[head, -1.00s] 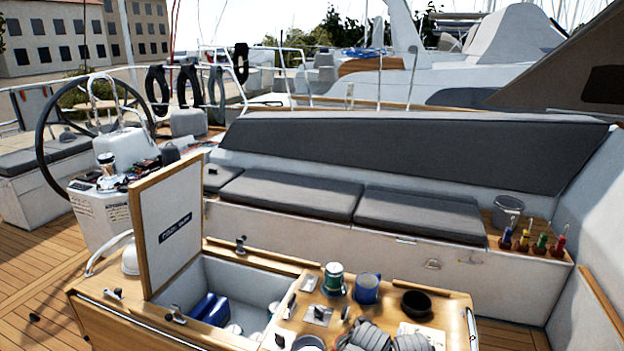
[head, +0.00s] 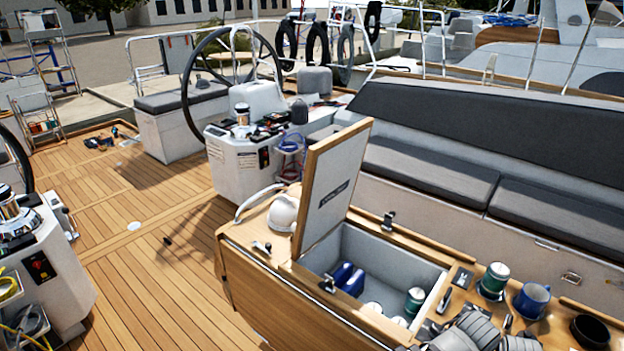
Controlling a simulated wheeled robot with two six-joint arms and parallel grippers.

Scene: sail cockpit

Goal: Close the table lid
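The table lid (head: 336,187) stands upright and open at the far left end of the cockpit table. It has a white inner face with a dark label and a wooden frame. Below it the table's storage box (head: 395,258) is open, with pale walls. Blue containers (head: 347,278), a green can (head: 415,300) and some pale round tops are inside it.
A green can (head: 494,280), a blue mug (head: 532,299) and a dark bowl (head: 589,332) stand on the table's right part. A long grey-cushioned bench (head: 430,168) runs behind it. The wooden deck (head: 150,270) left of the table is mostly clear, up to a white steering pedestal (head: 45,270).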

